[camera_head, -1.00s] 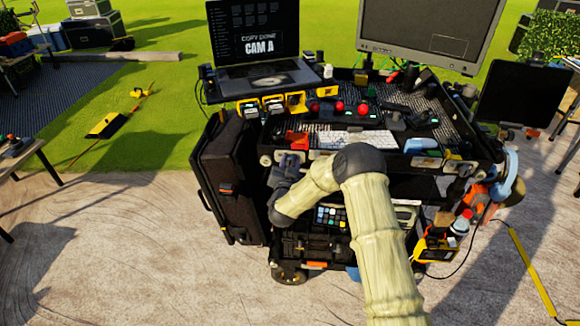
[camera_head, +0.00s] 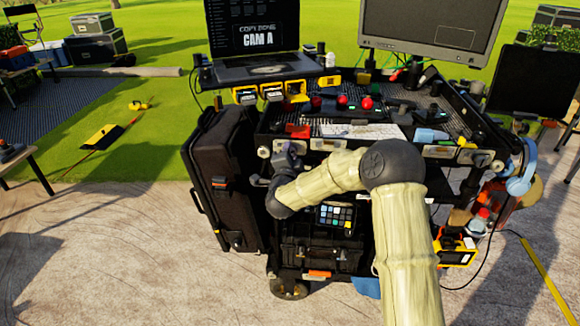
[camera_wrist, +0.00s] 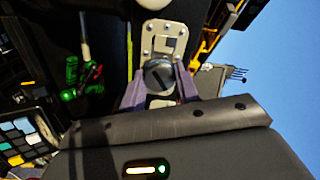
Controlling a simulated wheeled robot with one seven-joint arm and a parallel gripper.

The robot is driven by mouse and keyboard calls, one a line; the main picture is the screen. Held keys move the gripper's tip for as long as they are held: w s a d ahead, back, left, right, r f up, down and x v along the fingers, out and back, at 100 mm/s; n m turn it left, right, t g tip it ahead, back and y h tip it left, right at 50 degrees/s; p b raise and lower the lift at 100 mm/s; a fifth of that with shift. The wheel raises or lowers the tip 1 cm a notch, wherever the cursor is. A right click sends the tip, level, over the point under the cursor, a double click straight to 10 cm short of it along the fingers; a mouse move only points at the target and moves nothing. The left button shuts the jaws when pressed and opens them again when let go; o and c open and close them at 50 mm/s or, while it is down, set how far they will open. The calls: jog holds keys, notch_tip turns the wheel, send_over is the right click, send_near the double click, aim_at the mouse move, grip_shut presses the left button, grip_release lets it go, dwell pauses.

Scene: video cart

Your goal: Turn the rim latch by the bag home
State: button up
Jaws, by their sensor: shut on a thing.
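The rim latch (camera_wrist: 158,76) has a round grey metal knob with a dark slot, below a pale metal plate with holes (camera_wrist: 164,38). In the wrist view my gripper (camera_wrist: 160,84) has its two grey-purple fingers on either side of the knob, shut on it. The slot looks tilted in that picture. In the head view my gripper (camera_head: 286,157) is at the front left corner of the cart's top rim, and it mostly hides the latch there. The black bag or case (camera_head: 226,170) hangs upright on the cart's left side, just left of my gripper.
The cart's top tray carries a laptop (camera_head: 255,35), a monitor (camera_head: 430,30), yellow-and-black units and a keyboard. Headphones (camera_head: 522,170) hang at the right.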

jog(key=shift+d+f+m+b, duration=0.1)
jog(key=shift+m+b, duration=1.65)
jog(key=shift+b, duration=0.4)
jog(key=shift+f+m+b, duration=0.1)
jog(key=shift+m+b, duration=1.65)
jog(key=shift+b, duration=0.4)
jog(key=o, duration=1)
jog(key=shift+r, duration=0.1)
jog(key=shift+c, duration=0.2)
jog(key=shift+s, duration=0.1)
jog(key=s+b, duration=0.1)
jog(key=s, duration=1.6)
jog(key=shift+s+a, duration=0.15)
jog(key=shift+a, duration=0.2)
